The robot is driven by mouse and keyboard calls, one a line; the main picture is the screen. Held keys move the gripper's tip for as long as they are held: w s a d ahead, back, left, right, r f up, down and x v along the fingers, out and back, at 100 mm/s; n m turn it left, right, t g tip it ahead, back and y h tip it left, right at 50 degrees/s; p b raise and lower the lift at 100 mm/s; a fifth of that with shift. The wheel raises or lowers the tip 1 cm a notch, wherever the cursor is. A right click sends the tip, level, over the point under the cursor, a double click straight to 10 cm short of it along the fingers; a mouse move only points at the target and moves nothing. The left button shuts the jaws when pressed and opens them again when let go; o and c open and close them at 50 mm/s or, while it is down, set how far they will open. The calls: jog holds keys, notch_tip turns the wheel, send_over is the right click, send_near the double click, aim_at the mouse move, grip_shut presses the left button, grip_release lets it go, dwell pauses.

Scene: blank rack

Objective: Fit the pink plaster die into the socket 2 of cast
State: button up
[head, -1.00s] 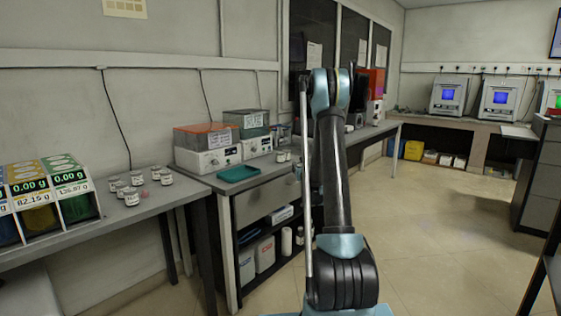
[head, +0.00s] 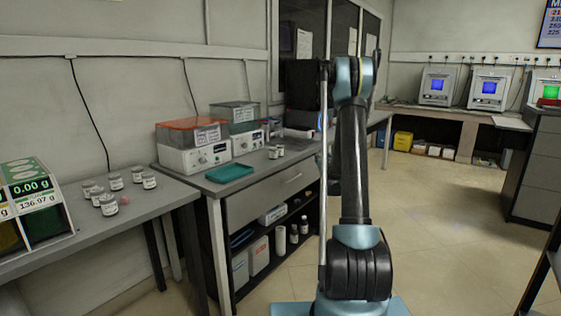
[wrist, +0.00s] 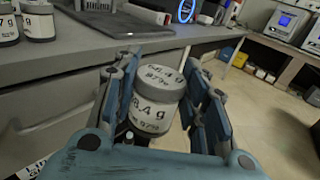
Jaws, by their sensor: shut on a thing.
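My gripper (wrist: 160,105) is shut on a white jar (wrist: 155,100) with a grey lid and a printed gram label. The jar stands roughly upright between the blue fingers, in front of a bench edge. In the head view my arm hides the gripper and this jar. A small pink object (head: 124,200), possibly the plaster die, lies beside a jar on the left bench, well away from my gripper. It is too small to make out its shape. I cannot make out a cast or its sockets in either view.
Several labelled jars (head: 116,182) stand on the left bench (head: 165,200). The middle bench holds a teal tray (head: 229,173), lidded instruments (head: 194,146) and more jars (head: 273,153). Open shelves lie below. The floor (head: 440,220) to the right is clear.

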jog(key=shift+d, duration=0.55)
